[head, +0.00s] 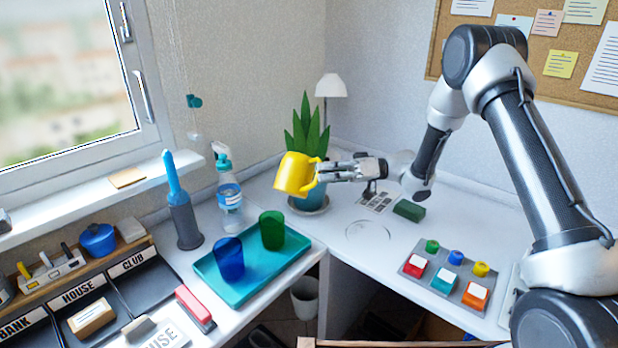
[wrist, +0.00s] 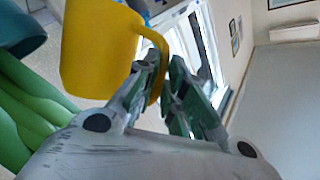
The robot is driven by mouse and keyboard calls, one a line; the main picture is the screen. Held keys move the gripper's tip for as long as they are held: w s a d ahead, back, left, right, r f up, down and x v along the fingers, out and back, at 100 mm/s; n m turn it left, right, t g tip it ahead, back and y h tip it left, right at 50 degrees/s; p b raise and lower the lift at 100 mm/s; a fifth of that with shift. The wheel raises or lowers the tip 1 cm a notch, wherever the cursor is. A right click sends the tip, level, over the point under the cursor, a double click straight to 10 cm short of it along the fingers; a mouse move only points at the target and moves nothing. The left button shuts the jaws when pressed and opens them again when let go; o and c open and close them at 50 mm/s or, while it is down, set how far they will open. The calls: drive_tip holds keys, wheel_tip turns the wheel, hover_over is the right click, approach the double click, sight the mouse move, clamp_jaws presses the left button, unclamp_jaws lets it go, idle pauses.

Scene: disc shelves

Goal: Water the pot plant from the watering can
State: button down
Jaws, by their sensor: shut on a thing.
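The yellow watering can (head: 294,174) is in the air, tilted, in front of the pot plant in the head view. My gripper (head: 322,172) is shut on its handle, and the can also fills the upper left of the wrist view (wrist: 95,48). My gripper's fingers (wrist: 163,88) show around the handle there. The pot plant (head: 306,130) has upright green leaves and a teal pot (head: 311,197) on a saucer. The can hides part of the leaves and pot. Green leaves (wrist: 28,110) show at the left of the wrist view. I cannot see any water.
A teal tray (head: 222,284) with a blue cup (head: 229,258) and a green cup (head: 271,230) lies in front. A spray bottle (head: 229,195) stands left of the plant. A white lamp (head: 331,87) stands behind. A button panel (head: 447,277) and green block (head: 409,211) lie right.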

drive_tip(key=shift+w+d+r+m+y, duration=0.2)
drive_tip(key=shift+w+m+y, duration=0.35)
drive_tip(key=shift+m, duration=0.45)
drive_tip(key=shift+w+d+f+m+y, duration=0.2)
drive_tip(key=shift+w+m+y, duration=0.1)
drive_tip(key=shift+m+y, duration=0.4)
drive_tip(key=shift+w+r+m, duration=0.25)
drive_tip(key=shift+w+m, duration=0.05)
drive_tip(key=shift+m, duration=0.3)
drive_tip(key=shift+w+d, duration=0.3)
drive_tip(key=shift+w, duration=0.05)
drive_tip(key=shift+w+d+r+m+y+b, duration=0.2)
drive_tip(key=shift+w+m+y+b, duration=0.15)
drive_tip(key=shift+w+y, duration=0.15)
idle(1.2)
